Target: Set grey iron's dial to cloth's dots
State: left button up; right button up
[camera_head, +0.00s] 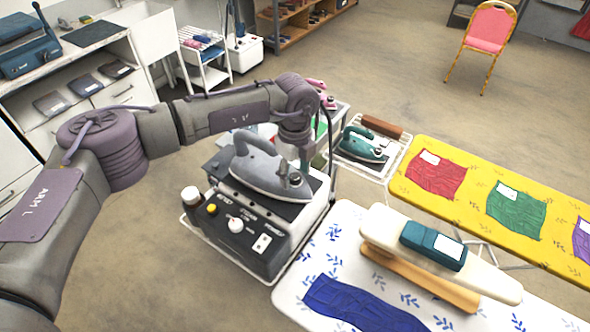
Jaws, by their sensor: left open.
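The grey iron (262,166) rests on the black top of a boxy steam station (255,230). A small round dark dial (295,179) shows at its right end; its marks are too small to read. My left gripper (304,158) points down just behind and above that end, open and empty; its fingertips are partly hidden by the iron. A blue cloth (362,305) lies on the white board; no label shows on its visible part. Red (436,178), green (515,213) and purple (583,237) cloths lie on the yellow board. White labels show on the red and green cloths; their dots are unreadable.
A teal iron (362,146) stands on a rack behind the grey one, and a pink iron (318,84) farther back. A sleeve board (440,255) with a teal labelled block (433,245) stands on the white board (340,228). The yellow board (408,188) is beyond. Open floor lies at back.

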pick_arm(q)
grip_shut()
jog(key=shift+f+m+b, duration=0.1)
jog(key=shift+m+b, duration=0.3)
jog(key=shift+b, duration=0.35)
jog(key=m+b, duration=0.8)
jog(key=b, duration=0.3)
jog(key=shift+f, duration=0.1)
jog(key=m+b, duration=0.3)
jog(key=m, duration=0.1)
jog(key=shift+m, duration=0.4)
jog(key=m+b, duration=0.1)
jog(key=m, duration=0.1)
jog(key=shift+m+b, duration=0.3)
jog(key=shift+b, duration=0.05)
jog(key=m, duration=0.1)
jog(key=m+b, duration=0.1)
jog(key=shift+r+m, duration=0.25)
jog(key=shift+m, duration=0.15)
jog(key=m, duration=0.3)
jog(key=shift+m, duration=0.3)
jog(key=m, duration=0.4)
jog(key=shift+m+b, duration=0.3)
jog(key=shift+b, duration=0.05)
jog(key=m, duration=0.8)
jog(key=shift+m, duration=0.4)
